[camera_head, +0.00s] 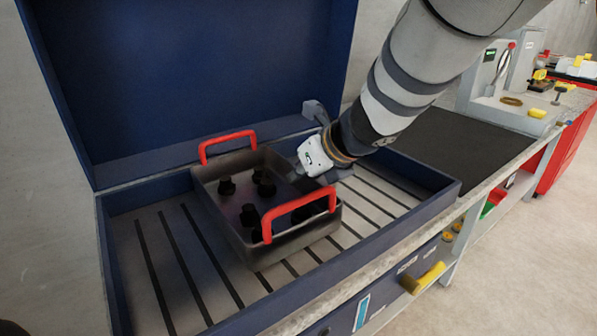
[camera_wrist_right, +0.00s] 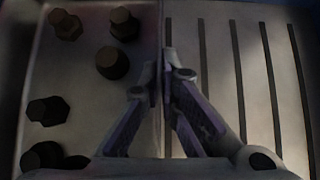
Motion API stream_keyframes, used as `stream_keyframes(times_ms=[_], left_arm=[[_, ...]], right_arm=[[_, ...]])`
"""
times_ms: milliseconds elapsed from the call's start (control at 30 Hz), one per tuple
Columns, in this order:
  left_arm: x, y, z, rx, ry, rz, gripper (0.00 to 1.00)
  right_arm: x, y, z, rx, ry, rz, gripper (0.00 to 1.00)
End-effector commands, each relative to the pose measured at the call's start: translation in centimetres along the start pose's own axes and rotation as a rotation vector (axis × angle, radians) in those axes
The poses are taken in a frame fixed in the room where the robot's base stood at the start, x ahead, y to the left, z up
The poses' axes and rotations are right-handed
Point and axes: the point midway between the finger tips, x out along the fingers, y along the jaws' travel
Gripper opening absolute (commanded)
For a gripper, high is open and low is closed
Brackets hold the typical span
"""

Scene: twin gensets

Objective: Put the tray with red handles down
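The tray (camera_head: 210,208) is a grey, open tray with a red handle (camera_head: 228,140) at its far end and another red handle (camera_head: 300,206) at its near end. Several dark bolt-like parts (camera_head: 248,214) stand in it. It is inside a blue box, level over the slatted floor; I cannot tell whether it touches. My right gripper (camera_head: 308,176) is at the tray's right wall, between the handles. In the right wrist view its fingers (camera_wrist_right: 160,72) are closed on the wall's rim (camera_wrist_right: 163,20), one on each side. My left gripper is not in view.
The blue box (camera_head: 118,262) has low walls, a raised lid (camera_head: 200,70) behind, and free slatted floor around the tray. A dark mat (camera_head: 455,150) lies on the bench to the right. Farther right are a grey fixture (camera_head: 508,110) and small yellow items.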

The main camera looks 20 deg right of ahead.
Motion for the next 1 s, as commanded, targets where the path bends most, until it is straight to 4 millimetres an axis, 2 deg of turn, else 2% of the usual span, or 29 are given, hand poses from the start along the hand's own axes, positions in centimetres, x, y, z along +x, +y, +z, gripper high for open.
stream_keyframes(times_ms=[33,100,133,367,467,600,700,800,900,1000], left_arm=[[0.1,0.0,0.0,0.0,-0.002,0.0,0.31],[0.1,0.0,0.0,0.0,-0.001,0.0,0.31],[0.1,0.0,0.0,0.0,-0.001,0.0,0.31],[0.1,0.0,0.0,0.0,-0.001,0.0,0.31],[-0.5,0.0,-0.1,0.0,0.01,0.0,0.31],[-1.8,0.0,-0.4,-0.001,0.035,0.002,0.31],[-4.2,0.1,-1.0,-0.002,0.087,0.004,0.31],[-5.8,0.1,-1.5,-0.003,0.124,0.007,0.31],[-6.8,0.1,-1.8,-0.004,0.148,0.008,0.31],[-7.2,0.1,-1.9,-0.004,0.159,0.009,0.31]], right_arm=[[0.1,0.0,-0.2,0.0,0.002,0.0,0.08],[0.1,0.0,-0.1,0.0,0.001,0.0,0.23],[0.1,0.0,-0.1,0.0,0.001,0.0,0.25],[0.1,0.0,-0.1,-0.001,0.001,0.001,0.25],[-0.5,0.1,0.4,-0.002,-0.002,0.0,0.25],[-3.7,0.1,0.7,-0.003,-0.007,-0.002,0.25],[-7.3,0.1,1.3,-0.005,-0.015,-0.005,0.25],[-9.8,0.1,1.2,-0.006,-0.015,-0.005,0.25],[-11.4,0.0,0.8,-0.004,-0.01,-0.004,0.25],[-12.2,0.0,0.5,-0.003,-0.005,-0.001,0.25]])
